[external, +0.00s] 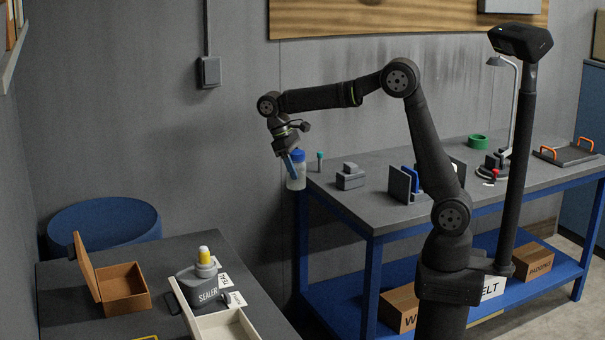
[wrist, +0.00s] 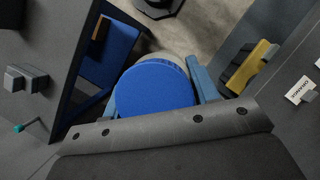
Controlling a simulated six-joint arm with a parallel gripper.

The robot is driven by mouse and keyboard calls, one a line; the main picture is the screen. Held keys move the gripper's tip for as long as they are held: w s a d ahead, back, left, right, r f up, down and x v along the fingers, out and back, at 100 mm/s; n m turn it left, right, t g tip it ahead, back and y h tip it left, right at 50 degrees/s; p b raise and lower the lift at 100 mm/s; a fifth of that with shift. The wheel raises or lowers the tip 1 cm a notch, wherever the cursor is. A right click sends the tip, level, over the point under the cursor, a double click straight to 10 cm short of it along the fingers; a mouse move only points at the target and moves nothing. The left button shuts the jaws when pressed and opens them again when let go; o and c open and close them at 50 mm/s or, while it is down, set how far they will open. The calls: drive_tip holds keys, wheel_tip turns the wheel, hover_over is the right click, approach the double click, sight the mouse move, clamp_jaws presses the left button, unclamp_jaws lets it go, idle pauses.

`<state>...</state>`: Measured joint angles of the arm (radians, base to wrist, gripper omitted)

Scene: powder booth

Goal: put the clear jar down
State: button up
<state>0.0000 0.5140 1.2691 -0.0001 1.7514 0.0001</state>
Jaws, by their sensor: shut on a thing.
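The clear jar (external: 297,184) has a blue lid and a pale, see-through body. My gripper (external: 293,164) is shut on it and holds it in the air, roughly upright, by the left end of the back workbench. In the wrist view the round blue lid (wrist: 155,88) fills the middle, with a blue finger on each side of it. Most of the jar's body is hidden under the lid there.
The front table (external: 150,255) bears an open cardboard box (external: 122,290), a sealer bottle (external: 203,283) and a white tray (external: 230,325).

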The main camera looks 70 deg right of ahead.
sight(294, 152)
wheel_tip(294, 152, up, 4)
drive_tip(key=shift+w+a+f, duration=0.1)
drive_tip(key=w+a+m+t+y, duration=0.1)
drive_tip(key=w+a+m+y, duration=0.1)
drive_tip(key=w+a+m, duration=0.45)
drive_tip(key=w+a+m+y, duration=0.15)
drive_tip(key=w+a, duration=0.25)
drive_tip(key=a, duration=0.6)
drive_tip(key=w+a+m+t, duration=0.25)
drive_tip(key=a+m, duration=0.45)
drive_tip(key=a, duration=0.9)
drive_tip(key=w+a+m+t, duration=0.1)
drive_tip(key=a+m+t, duration=0.2)
drive_tip(key=a+m, duration=0.95)
drive_tip(key=shift+s+a+f+n+y, duration=0.1)
drive_tip(key=shift+s+a+f+n, duration=0.55)
drive_tip(key=shift+a+f, duration=1.95)
drive_tip(key=shift+s+a+f+n+y, duration=0.2)
drive_tip(key=shift+a+f+n, duration=0.85)
drive_tip(key=shift+a+f, duration=1.6)
drive_tip(key=shift+s+a+f+n+y, duration=0.1)
drive_tip(key=shift+s+a+f+n, duration=0.55)
drive_tip(key=shift+a+f, duration=1.95)
drive_tip(key=shift+w+d+f, duration=0.2)
drive_tip(key=shift+d+f, duration=0.1)
drive_tip(key=shift+f, duration=0.05)
